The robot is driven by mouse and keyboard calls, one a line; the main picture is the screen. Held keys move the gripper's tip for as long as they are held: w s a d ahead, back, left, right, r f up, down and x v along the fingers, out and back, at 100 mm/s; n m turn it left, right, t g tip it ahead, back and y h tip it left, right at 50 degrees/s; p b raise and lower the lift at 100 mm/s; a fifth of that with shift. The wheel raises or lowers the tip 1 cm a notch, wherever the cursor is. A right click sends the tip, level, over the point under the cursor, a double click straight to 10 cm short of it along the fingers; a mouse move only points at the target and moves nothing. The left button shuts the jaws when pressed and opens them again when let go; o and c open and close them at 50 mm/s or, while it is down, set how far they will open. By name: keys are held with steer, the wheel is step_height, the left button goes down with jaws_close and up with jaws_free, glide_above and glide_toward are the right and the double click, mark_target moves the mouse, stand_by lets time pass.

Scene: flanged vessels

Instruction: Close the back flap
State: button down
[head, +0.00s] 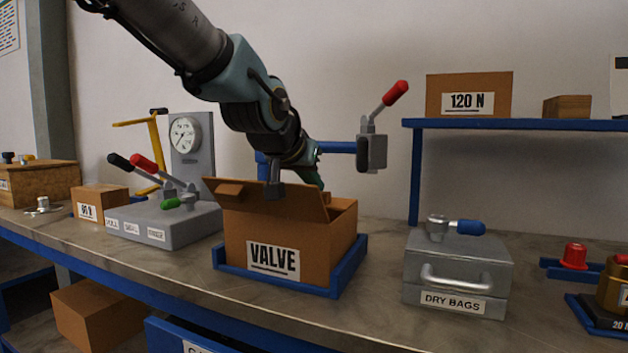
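The brown cardboard box (248,236) labelled VALVE stands on the bench in a blue tray (354,262). I cannot make out a separate back flap; my arm and the raised panel cover that area.
A grey lever unit (165,228) with red, black and green handles stands left. A grey DRY BAGS case (455,273) stands right. A red-handled clamp (372,150) on a blue arm rises behind the box. A blue shelf (545,125) is at back right. Bare bench lies between box and case.

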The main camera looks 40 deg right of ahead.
steer(key=shift+s+a+f, duration=0.15)
steer(key=shift+a+f, duration=0.1)
steer(key=shift+f, duration=0.15)
steer(key=shift+a+r, duration=0.15)
steer(key=shift+r, duration=0.1)
steer(key=v, duration=1)
steer(key=shift+r+p, duration=0.3)
steer(key=shift+r, duration=0.15)
